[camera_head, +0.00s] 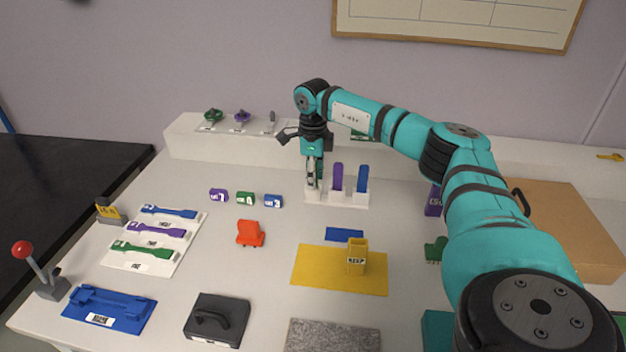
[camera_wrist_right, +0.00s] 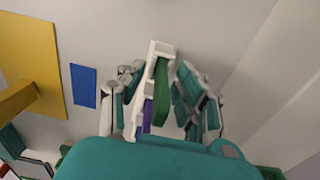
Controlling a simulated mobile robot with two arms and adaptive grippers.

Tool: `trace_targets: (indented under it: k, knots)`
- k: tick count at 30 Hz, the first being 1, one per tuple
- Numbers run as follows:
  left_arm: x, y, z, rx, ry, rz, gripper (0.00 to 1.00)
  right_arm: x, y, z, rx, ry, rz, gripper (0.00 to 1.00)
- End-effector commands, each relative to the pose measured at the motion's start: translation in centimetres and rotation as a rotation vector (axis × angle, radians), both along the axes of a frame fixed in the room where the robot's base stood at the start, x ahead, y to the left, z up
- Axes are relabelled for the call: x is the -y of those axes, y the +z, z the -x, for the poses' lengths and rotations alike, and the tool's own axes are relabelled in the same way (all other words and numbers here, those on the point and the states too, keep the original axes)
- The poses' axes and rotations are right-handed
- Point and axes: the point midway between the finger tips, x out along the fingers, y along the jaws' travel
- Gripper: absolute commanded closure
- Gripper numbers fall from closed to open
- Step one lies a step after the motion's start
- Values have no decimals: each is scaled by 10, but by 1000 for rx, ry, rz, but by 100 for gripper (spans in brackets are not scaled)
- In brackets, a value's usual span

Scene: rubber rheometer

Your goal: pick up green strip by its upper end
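The green strip (camera_wrist_right: 162,92) stands in the leftmost slot of a white rack (camera_head: 339,199), beside a purple strip (camera_head: 338,177) and a blue strip (camera_head: 362,178). In the head view my right gripper (camera_head: 314,184) points down over that slot and hides most of the green strip. In the right wrist view my right gripper (camera_wrist_right: 158,92) is open. Its fingers are on either side of the green strip, with gaps visible. The white rack also shows in that view (camera_wrist_right: 160,49), with part of the purple strip (camera_wrist_right: 147,115). My left gripper is not in view.
A yellow mat (camera_head: 318,272) with a yellow holder (camera_head: 357,257) and a blue pad (camera_head: 344,234) lie in front of the rack. Small labelled blocks (camera_head: 245,198) and a red clip (camera_head: 249,233) are to its left. A white ledge (camera_head: 230,148) runs behind.

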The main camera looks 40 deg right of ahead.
Motion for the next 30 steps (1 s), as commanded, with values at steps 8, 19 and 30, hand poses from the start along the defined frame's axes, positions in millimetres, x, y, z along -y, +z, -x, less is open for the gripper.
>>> trace_targets:
  k: [8, 19, 30]
  knots:
    - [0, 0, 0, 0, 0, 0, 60, 0, 0, 0, 0, 0, 0, 100]
    - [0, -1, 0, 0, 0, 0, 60, 0, 4, -1, 2, 0, 0, 100]
    - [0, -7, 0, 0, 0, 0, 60, 0, 70, -1, 4, 0, -1, 100]
